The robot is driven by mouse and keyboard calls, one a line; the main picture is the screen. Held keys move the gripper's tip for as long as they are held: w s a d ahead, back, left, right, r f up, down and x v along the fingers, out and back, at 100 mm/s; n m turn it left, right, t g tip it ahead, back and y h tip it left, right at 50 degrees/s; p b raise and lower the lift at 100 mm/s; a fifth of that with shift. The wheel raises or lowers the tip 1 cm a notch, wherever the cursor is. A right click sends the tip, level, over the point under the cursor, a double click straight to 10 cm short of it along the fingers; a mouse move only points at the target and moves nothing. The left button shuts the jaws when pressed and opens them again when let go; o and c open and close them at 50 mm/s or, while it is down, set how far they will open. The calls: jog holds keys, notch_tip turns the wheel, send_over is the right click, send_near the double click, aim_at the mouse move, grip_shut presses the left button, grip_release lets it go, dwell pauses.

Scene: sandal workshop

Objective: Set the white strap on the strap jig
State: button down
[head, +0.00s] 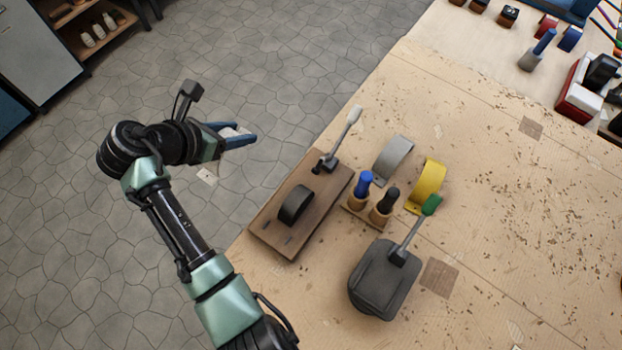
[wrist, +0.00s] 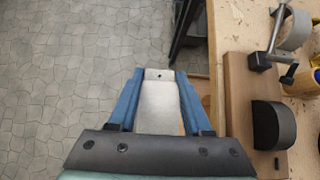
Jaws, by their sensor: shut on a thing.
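My gripper (head: 247,138) is shut on the white strap (head: 234,131), out over the floor to the left of the bench edge. In the wrist view the strap (wrist: 158,105) is a pale flat band with a small dark hole near its far end, lying between the blue fingers (wrist: 160,76). The strap jig (head: 272,233) looks to be the brown wooden board on the bench, with a black rounded form (head: 296,204) and a pale-handled lever clamp (head: 343,139). The board (wrist: 238,100) is to the right in the wrist view. The strap is apart from it.
A wooden block with a blue-topped (head: 364,182) and a black-topped tool (head: 388,200) stands right of the board. Behind are a grey curved band (head: 393,158) and a yellow one (head: 428,183). A dark press with a green-tipped lever (head: 380,283) stands in front.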

jog(key=s+d+p, duration=0.1)
jog(key=s+d, duration=0.1)
jog(key=d, duration=0.1)
jog(key=s+d+p, duration=0.1)
jog(key=s+d, duration=0.2)
jog(key=s+d+p, duration=0.1)
jog(key=s+d, duration=0.1)
jog(key=d, duration=0.1)
jog(key=shift+s+d, duration=0.25)
jog(key=shift+d, duration=0.15)
jog(key=s+d, duration=0.1)
jog(key=d+p, duration=0.1)
jog(key=s+d, duration=0.1)
jog(key=shift+s+d+f, duration=0.3)
jog(key=shift+s+d, duration=0.05)
jog(key=shift+d, duration=0.05)
jog(key=shift+a+f, duration=0.1)
jog(key=shift+f, duration=0.35)
jog(key=shift+c, duration=1.7)
grip_release()
jog(key=shift+f, duration=0.1)
